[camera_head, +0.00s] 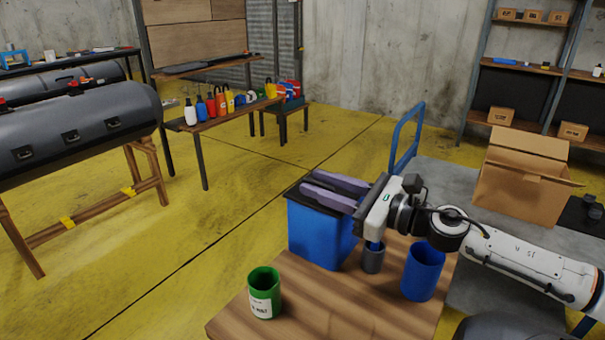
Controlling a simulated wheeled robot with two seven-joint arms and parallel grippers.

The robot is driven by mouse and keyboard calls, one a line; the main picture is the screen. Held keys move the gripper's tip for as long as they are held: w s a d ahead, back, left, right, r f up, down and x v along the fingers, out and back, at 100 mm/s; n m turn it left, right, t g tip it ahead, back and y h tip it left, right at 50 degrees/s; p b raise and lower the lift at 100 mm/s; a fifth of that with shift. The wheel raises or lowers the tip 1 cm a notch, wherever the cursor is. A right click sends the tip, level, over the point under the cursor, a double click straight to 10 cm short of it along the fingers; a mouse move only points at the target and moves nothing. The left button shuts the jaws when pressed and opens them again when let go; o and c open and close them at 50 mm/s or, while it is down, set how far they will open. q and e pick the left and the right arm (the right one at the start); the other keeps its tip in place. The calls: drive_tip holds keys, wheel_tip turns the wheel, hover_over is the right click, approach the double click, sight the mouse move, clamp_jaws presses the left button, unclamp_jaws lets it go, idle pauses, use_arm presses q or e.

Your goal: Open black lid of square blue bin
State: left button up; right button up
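The square blue bin (312,232) stands on the wooden table. Its black top (293,194) shows as a dark edge at the left and between my fingers, and it looks flat and shut. My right gripper (309,181) reaches in from the right, just above the bin's top. Its two long purple fingers point left and are spread, with nothing seen between them. They hide much of the lid, and I cannot tell whether they touch it. My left gripper is not in view.
On the wooden table (330,315) are a green can (264,293), a small grey cup (373,258) and a blue round container (422,272), close to the bin. A cardboard box (522,178) sits on a grey cart (450,180) behind my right arm.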

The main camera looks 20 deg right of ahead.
drive_tip(key=shift+w+a, duration=0.1)
drive_tip(key=shift+w, duration=0.15)
clamp_jaws()
